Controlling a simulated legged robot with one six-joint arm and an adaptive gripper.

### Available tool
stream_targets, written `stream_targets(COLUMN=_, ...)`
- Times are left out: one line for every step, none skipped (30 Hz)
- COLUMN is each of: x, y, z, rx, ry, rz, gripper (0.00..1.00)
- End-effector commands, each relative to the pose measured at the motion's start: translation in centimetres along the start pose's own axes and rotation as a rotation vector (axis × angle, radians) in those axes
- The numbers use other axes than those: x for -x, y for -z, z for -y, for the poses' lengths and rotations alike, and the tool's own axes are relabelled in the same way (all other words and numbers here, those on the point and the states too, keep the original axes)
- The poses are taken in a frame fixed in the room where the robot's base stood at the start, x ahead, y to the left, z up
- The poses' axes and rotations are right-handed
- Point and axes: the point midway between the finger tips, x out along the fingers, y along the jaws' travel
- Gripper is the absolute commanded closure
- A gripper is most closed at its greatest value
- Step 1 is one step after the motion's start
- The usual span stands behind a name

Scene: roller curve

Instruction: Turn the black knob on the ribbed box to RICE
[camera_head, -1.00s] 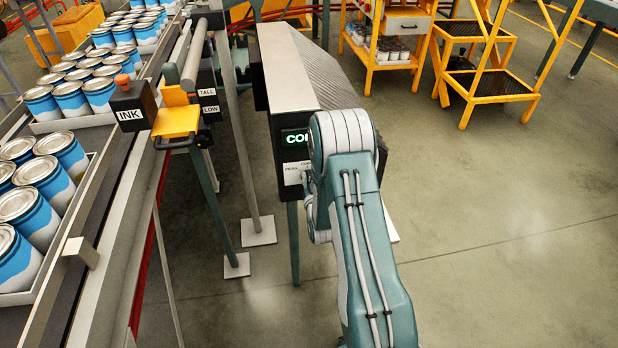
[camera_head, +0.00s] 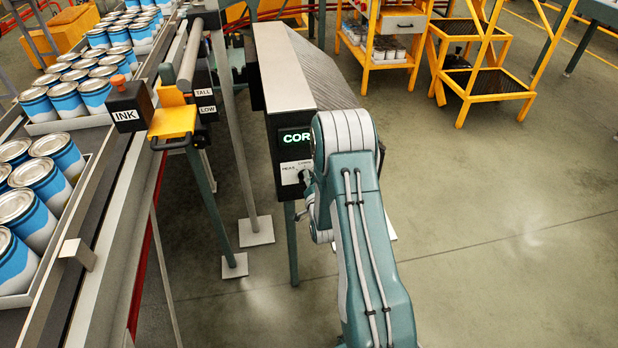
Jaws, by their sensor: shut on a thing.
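The ribbed box (camera_head: 318,68) stands on legs in the middle, its ribbed side facing right. Its dark front end has a lit green display (camera_head: 294,138) reading "COR", the rest covered by my arm. Below it is a white dial plate (camera_head: 291,173) with "PEAS" at the left and what looks like "CORN" at the top. The black knob is mostly hidden at the plate's right side, and I cannot read its pointer. No RICE label shows. My gripper (camera_head: 307,188) is at the plate, mostly hidden behind my wrist, and is shut on the knob.
A conveyor (camera_head: 111,200) with trays of blue-and-white cans runs along the left. Yellow steps (camera_head: 480,70) stand at the back right. The right floor is clear.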

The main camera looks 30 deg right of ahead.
Motion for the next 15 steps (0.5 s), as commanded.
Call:
stream_targets(x=-0.40, y=0.38, z=0.22, rx=-0.015, ry=0.008, rz=-0.010, gripper=1.00)
stream_targets(x=-0.40, y=0.38, z=0.20, rx=-0.023, ry=0.008, rz=-0.010, gripper=1.00)
stream_targets(x=-0.40, y=0.38, z=0.17, rx=-0.032, ry=0.008, rz=-0.010, gripper=1.00)
stream_targets(x=-0.40, y=0.39, z=0.16, rx=-0.039, ry=0.008, rz=-0.010, gripper=1.00)
stream_targets(x=-0.41, y=0.38, z=0.14, rx=-0.044, ry=0.008, rz=-0.010, gripper=1.00)
stream_targets(x=-0.41, y=0.39, z=0.12, rx=-0.049, ry=0.008, rz=-0.010, gripper=1.00)
stream_targets(x=-0.41, y=0.39, z=0.11, rx=-0.053, ry=0.008, rz=-0.010, gripper=1.00)
stream_targets(x=-0.41, y=0.40, z=0.10, rx=-0.055, ry=0.008, rz=-0.010, gripper=1.00)
stream_targets(x=-0.41, y=0.40, z=0.09, rx=-0.058, ry=0.007, rz=-0.010, gripper=1.00)
stream_targets(x=-0.41, y=0.41, z=0.08, rx=-0.059, ry=0.007, rz=-0.010, gripper=1.00)
stream_targets(x=-0.41, y=0.41, z=0.07, rx=-0.060, ry=0.007, rz=-0.011, gripper=1.00)
stream_targets(x=-0.42, y=0.42, z=0.06, rx=-0.061, ry=0.007, rz=-0.011, gripper=1.00)
stream_targets(x=-0.42, y=0.42, z=0.05, rx=-0.061, ry=0.007, rz=-0.011, gripper=1.00)
stream_targets(x=-0.42, y=0.43, z=0.05, rx=-0.061, ry=0.007, rz=-0.011, gripper=1.00)
stream_targets(x=-0.42, y=0.43, z=0.04, rx=-0.061, ry=0.007, rz=-0.011, gripper=1.00)
